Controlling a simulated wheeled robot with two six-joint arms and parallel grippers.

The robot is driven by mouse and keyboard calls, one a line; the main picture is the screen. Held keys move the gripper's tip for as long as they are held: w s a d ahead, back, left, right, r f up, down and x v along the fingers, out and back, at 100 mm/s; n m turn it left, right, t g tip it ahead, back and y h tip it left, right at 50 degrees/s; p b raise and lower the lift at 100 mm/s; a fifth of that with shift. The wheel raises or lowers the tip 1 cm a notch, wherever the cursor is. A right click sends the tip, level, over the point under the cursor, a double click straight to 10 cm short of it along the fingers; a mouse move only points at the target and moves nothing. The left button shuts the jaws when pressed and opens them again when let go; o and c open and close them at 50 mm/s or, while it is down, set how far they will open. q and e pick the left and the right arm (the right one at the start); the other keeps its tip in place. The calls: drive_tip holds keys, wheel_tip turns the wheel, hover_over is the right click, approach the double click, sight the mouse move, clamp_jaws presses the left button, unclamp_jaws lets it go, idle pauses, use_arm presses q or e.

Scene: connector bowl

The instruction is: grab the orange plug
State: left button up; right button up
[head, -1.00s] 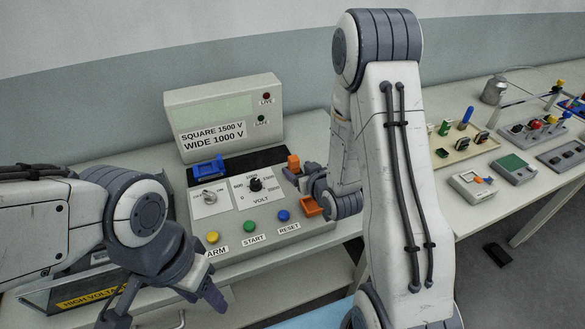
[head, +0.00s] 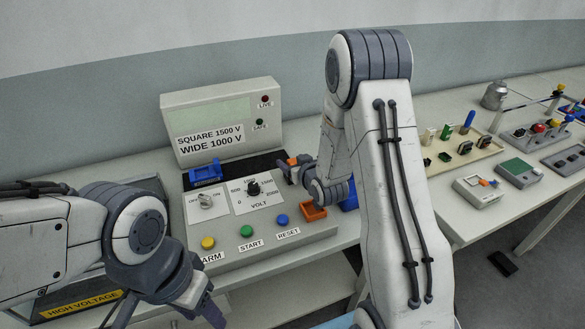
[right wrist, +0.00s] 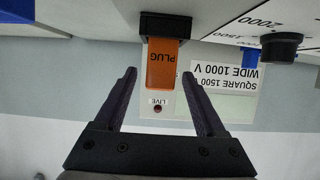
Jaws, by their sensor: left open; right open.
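The orange plug (right wrist: 165,62), marked PLUG, sits in a black socket (right wrist: 165,25) on the panel in the right wrist view. It also shows small in the head view (head: 292,161), partly hidden by my right gripper. My right gripper (right wrist: 159,76) is open, with its fingertips on either side of the plug's free end. Gaps show between the fingers and the plug. My left gripper (head: 205,312) is at the lower left of the head view, in front of the panel and away from the plug, partly cut off.
The test panel has a blue block (head: 205,173), a volt dial (head: 253,188) and yellow, green and blue buttons (head: 246,231). An orange open box (head: 313,211) lies just below my right wrist. A tan tray (head: 465,150) of parts stands on the right table.

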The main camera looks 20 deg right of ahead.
drive_tip(key=shift+x, duration=1.45)
drive_tip(key=shift+r, duration=0.1)
clamp_jaws()
drive_tip(key=shift+r, duration=0.1)
